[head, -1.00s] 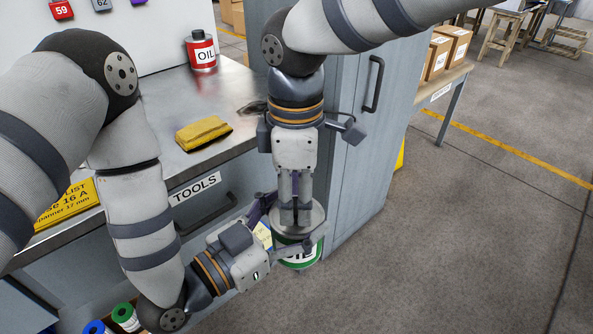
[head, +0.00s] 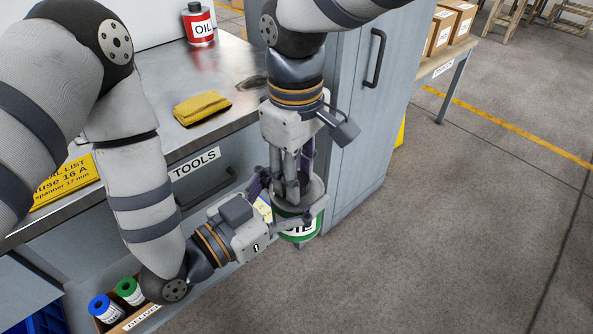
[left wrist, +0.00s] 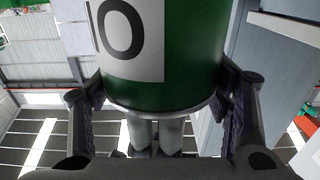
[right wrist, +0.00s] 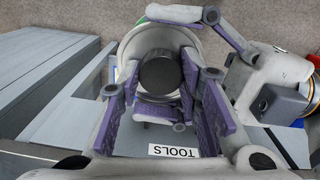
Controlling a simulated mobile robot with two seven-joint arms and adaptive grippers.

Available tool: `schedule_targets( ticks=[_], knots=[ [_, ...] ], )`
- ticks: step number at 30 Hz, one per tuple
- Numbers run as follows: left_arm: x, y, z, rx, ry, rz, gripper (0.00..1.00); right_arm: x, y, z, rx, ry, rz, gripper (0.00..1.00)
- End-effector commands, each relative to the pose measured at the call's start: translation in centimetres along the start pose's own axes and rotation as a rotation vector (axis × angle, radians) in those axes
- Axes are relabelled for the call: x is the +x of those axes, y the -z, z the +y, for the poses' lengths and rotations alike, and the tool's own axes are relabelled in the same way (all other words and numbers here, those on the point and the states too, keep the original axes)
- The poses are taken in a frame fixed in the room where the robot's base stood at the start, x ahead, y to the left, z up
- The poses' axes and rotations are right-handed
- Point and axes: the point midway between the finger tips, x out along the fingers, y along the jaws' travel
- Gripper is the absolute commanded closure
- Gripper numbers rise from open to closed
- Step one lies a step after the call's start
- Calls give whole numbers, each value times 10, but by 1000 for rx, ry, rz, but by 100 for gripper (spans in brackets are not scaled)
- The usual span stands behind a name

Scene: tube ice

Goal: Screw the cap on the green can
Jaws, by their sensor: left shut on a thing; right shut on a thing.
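The green can (head: 300,232), with a white label and grey metal top, is held upright in front of the workbench. My left gripper (head: 288,214) is shut around its side. In the left wrist view the can (left wrist: 195,60) fills the space between the finger pads. My right gripper (head: 290,188) points down over the can's top. In the right wrist view its fingers are shut on the dark round cap (right wrist: 160,73), centred over the can's round top (right wrist: 132,48). I cannot tell whether the cap touches the can's neck.
A red oil can (head: 199,25) and a yellow cloth (head: 202,108) sit on the workbench (head: 150,85). A grey cabinet (head: 350,150) stands close behind the grippers. A box with blue- and green-topped tubes (head: 128,305) is low at left. Floor at right is clear.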

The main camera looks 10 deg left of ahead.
Motion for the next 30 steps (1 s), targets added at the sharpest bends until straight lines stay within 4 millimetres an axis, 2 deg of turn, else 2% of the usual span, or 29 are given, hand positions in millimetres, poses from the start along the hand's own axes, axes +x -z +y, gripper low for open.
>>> schedule_targets(
  ticks=[1,2,6,7,9,18,25,30],
  knots=[
    [0,2,-1,2,2,5,100,0,0,0,106,-3,-2,100],
    [0,2,-1,2,2,4,100,0,0,-1,141,-1,-1,100],
    [0,2,-1,2,2,4,100,0,0,-1,129,3,-1,100],
    [0,2,-1,2,2,4,100,0,0,-1,128,3,-1,61],
    [0,2,-1,2,2,4,100,0,0,-1,127,3,-1,48],
    [0,2,0,2,1,4,100,-2,0,0,125,1,1,48],
    [0,2,0,2,1,4,100,-34,0,0,124,0,2,48],
    [0,2,0,1,1,4,100,-46,0,0,124,1,1,48]
  ],
)
